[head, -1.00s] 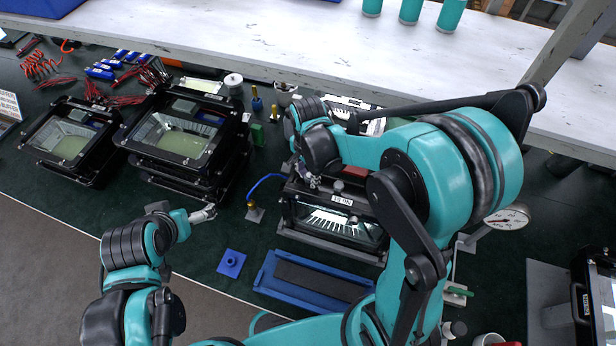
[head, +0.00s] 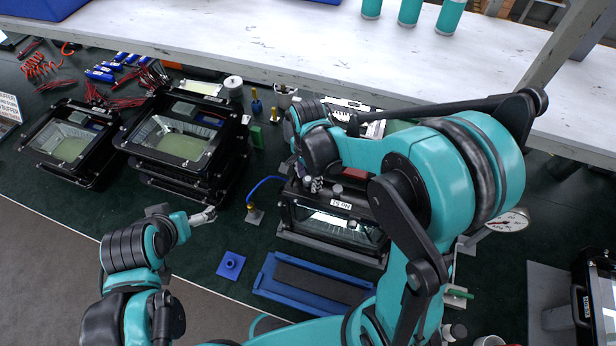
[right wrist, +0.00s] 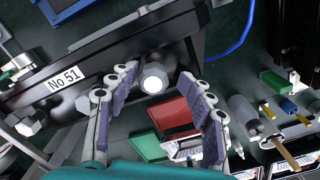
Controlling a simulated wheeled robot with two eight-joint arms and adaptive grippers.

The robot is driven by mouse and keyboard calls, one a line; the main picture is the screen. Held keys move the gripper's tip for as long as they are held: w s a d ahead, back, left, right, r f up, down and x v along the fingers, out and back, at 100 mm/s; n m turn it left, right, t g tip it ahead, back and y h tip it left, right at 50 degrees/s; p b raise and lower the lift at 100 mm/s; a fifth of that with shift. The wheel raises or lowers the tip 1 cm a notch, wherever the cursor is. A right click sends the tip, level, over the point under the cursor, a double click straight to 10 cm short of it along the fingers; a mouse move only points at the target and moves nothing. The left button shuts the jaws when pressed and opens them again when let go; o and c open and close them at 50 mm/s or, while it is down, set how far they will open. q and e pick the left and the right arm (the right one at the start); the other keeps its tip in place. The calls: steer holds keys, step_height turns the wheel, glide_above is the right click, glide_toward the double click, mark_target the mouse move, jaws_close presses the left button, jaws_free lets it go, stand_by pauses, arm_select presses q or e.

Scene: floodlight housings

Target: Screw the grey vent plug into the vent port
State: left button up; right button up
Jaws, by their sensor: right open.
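The floodlight housing (head: 330,222) labelled No 51 sits on a grey stand in the middle of the bench; its dark body also fills the upper left of the right wrist view (right wrist: 130,52). A grey hex-sided piece with a bright round centre (right wrist: 153,80), apparently the vent plug, is at the housing's edge. The vent port is not distinguishable beneath it. My right gripper (right wrist: 160,98) is open, its purple-padded fingers on either side of the grey piece with gaps visible. In the head view my right gripper (head: 314,184) is partly hidden by my arm. My left gripper (head: 207,215) is over the bench, away from the housing.
Other housings (head: 182,140) stand at the left. A blue tray with a dark insert (head: 312,283) lies in front of the No 51 housing. A blue square piece (head: 231,264) and a blue hose (head: 262,185) are left of it. A gauge (head: 506,221) stands right.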

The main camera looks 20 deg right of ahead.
mark_target(308, 176)
steer(key=shift+r+p, duration=2.4)
steer(key=shift+r, duration=1.05)
steer(key=shift+f, duration=0.1)
